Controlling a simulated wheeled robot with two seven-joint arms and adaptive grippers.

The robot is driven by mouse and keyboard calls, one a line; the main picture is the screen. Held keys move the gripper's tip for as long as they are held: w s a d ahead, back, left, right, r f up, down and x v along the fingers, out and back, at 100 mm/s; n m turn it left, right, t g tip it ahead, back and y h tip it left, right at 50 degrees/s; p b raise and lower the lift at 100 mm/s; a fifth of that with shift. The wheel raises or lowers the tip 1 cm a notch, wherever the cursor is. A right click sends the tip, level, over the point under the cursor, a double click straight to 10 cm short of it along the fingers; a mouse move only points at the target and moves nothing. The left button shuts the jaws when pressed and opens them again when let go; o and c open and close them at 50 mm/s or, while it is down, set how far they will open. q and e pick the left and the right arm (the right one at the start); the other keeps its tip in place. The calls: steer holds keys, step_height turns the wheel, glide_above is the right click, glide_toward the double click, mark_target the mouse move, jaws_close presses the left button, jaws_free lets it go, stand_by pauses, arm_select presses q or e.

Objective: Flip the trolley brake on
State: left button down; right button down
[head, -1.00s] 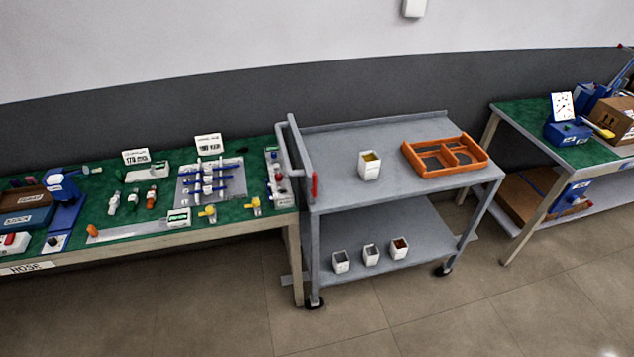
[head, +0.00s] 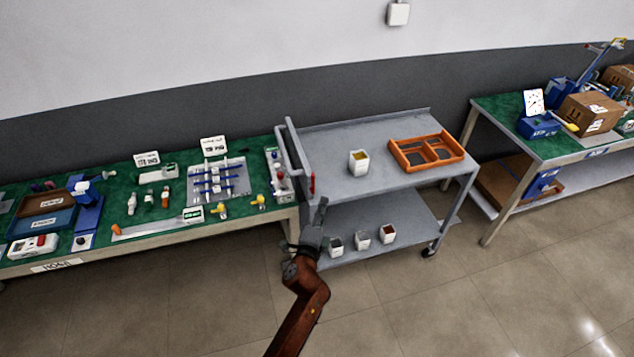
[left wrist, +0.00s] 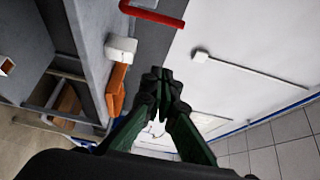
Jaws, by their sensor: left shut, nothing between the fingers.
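The grey trolley (head: 330,147) stands between two benches. Its red brake lever (head: 312,183) hangs at the trolley's left end, by the handle (head: 293,150), and points roughly up and down. My left gripper (head: 322,203) is shut and empty, just below and slightly right of the lever in the head view. In the left wrist view the shut fingers (left wrist: 165,82) show at the middle, and the bent red lever (left wrist: 152,13) is at the top edge, apart from the fingers. My right gripper is not in view.
A white cup (head: 358,161) and an orange tray (head: 427,152) stand on the trolley top. Several white cups (head: 362,239) stand on the lower shelf. The left green bench (head: 112,211), with fittings, adjoins the trolley's handle end. The floor in front is clear.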

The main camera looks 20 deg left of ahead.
mark_target(313, 183)
arm_select(q)
steer(key=shift+f, duration=0.1)
steer(key=w+a, duration=0.4)
steer(key=w, duration=0.4)
steer(key=shift+w+a, duration=0.15)
steer(key=shift+w, duration=0.15)
steer(key=shift+s, duration=0.1)
steer(key=shift+a+b, duration=0.15)
steer(key=shift+b, duration=0.2)
